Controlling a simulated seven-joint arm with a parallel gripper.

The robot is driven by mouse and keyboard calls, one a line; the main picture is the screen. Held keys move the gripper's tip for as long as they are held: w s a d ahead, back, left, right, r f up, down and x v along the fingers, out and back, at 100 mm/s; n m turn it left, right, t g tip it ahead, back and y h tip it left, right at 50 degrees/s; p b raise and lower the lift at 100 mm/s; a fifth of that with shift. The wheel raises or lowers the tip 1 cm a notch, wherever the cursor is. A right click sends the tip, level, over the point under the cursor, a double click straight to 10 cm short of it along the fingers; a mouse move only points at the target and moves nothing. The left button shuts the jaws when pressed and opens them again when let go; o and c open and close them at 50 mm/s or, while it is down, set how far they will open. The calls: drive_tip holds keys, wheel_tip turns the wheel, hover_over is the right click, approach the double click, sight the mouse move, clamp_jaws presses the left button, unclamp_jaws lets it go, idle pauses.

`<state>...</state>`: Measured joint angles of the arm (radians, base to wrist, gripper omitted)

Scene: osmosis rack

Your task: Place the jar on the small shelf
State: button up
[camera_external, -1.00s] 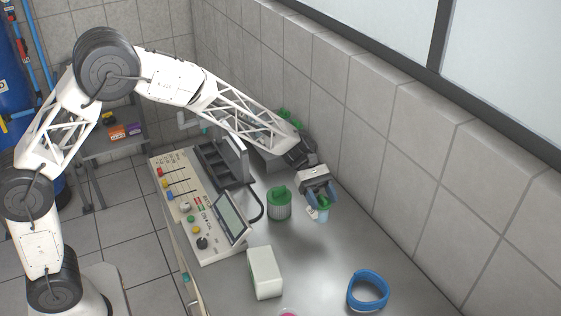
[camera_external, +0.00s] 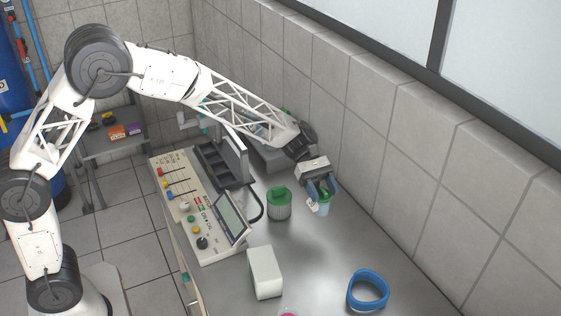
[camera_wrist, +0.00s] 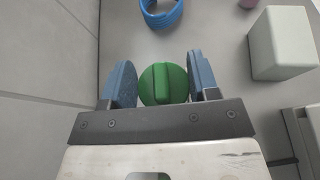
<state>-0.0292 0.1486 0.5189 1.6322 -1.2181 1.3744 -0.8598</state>
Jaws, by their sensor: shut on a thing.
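My gripper (camera_external: 321,192) is shut on a jar (camera_external: 324,209) and holds it near the tiled wall. In the external view the jar's lower part looks pale teal, with a white tag at its left, and the fingers hide its top. In the wrist view its green lid (camera_wrist: 163,84) shows between the two blue fingers. A grey raised ledge (camera_external: 269,158) at the back of the bench, partly behind my arm, may be the small shelf. Green items (camera_external: 285,112) show behind my arm there, mostly hidden.
A second green-lidded jar (camera_external: 279,204) stands on the bench left of my gripper. A control panel (camera_external: 197,208) with a screen is farther left. A white box (camera_external: 265,272) and a blue ring (camera_external: 368,291) lie nearer the camera. The wall is close on the right.

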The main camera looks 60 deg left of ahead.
wheel_tip(320, 180, up, 12)
drive_tip(key=r, duration=0.1)
drive_tip(key=w+a+n+t, duration=0.2)
drive_tip(key=w+a, duration=0.2)
drive_tip(key=a, duration=0.5)
drive_tip(key=w+a+n+t, duration=0.1)
drive_tip(key=w+a+t, duration=0.15)
drive_tip(key=a, duration=0.65)
drive_tip(key=w+a+n+t, duration=0.1)
drive_tip(key=w+a+n, duration=0.1)
drive_tip(key=w+a, duration=0.5)
drive_tip(key=s+a+n+t+y, duration=0.2)
drive_tip(key=a+n+t+y, duration=0.25)
drive_tip(key=a, duration=2.85)
drive_tip(key=shift+h, duration=0.35)
drive_tip(key=shift+w+d+f, duration=0.15)
drive_tip(key=shift+f, duration=1.25)
drive_tip(key=shift+w+d+f, duration=0.1)
drive_tip(key=shift+f, duration=1.25)
drive_tip(key=shift+f, duration=2.5)
